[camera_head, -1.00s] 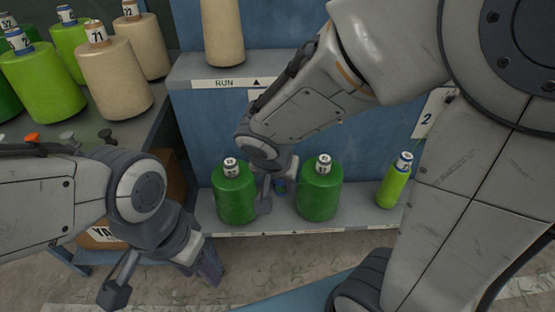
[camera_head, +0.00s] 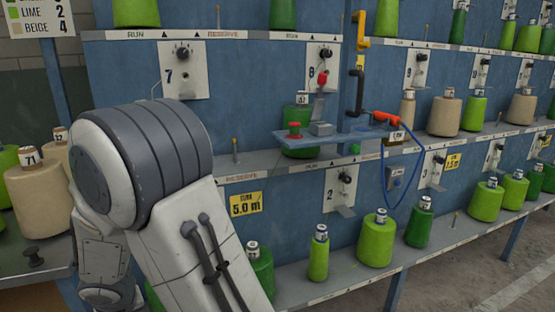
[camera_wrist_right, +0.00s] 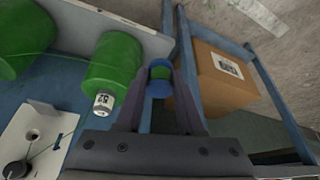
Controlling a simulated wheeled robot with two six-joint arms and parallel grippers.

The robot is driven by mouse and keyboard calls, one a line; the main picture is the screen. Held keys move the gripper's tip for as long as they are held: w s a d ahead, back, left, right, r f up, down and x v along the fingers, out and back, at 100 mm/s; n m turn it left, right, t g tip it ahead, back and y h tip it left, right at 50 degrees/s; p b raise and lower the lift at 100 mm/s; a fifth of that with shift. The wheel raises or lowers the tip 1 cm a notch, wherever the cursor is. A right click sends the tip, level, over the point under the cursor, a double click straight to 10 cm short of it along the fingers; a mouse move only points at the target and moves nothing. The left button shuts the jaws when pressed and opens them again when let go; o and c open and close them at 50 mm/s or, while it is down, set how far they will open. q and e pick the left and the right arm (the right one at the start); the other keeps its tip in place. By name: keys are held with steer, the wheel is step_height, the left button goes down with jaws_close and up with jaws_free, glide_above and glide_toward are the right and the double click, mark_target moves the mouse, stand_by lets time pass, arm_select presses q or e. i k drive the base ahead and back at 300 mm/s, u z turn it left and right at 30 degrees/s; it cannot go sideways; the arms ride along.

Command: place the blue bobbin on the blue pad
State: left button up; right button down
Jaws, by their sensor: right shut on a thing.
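In the right wrist view my right gripper (camera_wrist_right: 160,82) is shut on the blue bobbin (camera_wrist_right: 160,90), a small spool with blue ends and a green middle. The bobbin sits between the fingertips, beside a green cone (camera_wrist_right: 113,62); I cannot tell whether it still touches the shelf. In the head view neither gripper shows; a large arm of mine fills the lower left. I cannot make out a blue pad for certain. A small blue ledge (camera_head: 345,139) with a red knob and a grey block juts from the rack.
Lime cones (camera_head: 376,240) and green cones (camera_head: 420,222) stand along the lower shelf, with some free space between. A red-tipped tool (camera_head: 382,118) with a blue hose hangs near the ledge. A cardboard box (camera_wrist_right: 222,82) sits beyond the gripper in the right wrist view.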

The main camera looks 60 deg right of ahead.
mark_target(362, 130)
steer(key=u, duration=0.75)
steer(key=k, duration=0.6)
steer(key=z, duration=2.55)
